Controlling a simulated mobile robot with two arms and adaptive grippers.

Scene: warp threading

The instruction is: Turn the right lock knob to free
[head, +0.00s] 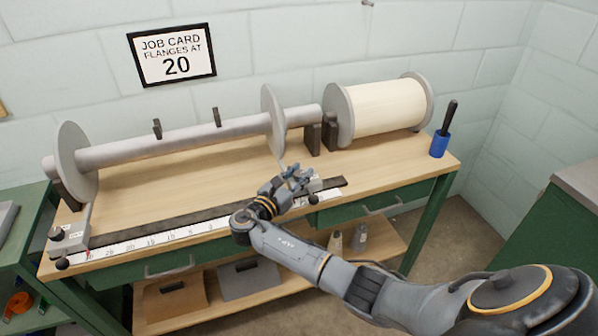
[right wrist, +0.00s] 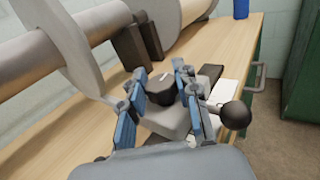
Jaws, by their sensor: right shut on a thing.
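The right lock knob (right wrist: 160,91) is a dark round knob with a white line on top. It sits on a grey block (right wrist: 172,120) at the right end of the scale. My right gripper (head: 296,178) is over that block, and in the right wrist view its blue-padded fingers (right wrist: 160,88) are on either side of the knob, shut on it. In the head view the gripper mostly hides the knob. A black ball handle (right wrist: 236,114) sticks out of the block, just right of the fingers. My left gripper is not in view.
A roller with two grey flanges (head: 275,118) lies behind on the wooden bench (head: 390,155). A cream spool (head: 385,108) and a blue cup (head: 439,145) stand at the right. Another block (head: 68,238) is at the scale's left end. A card reads 20 (head: 172,54).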

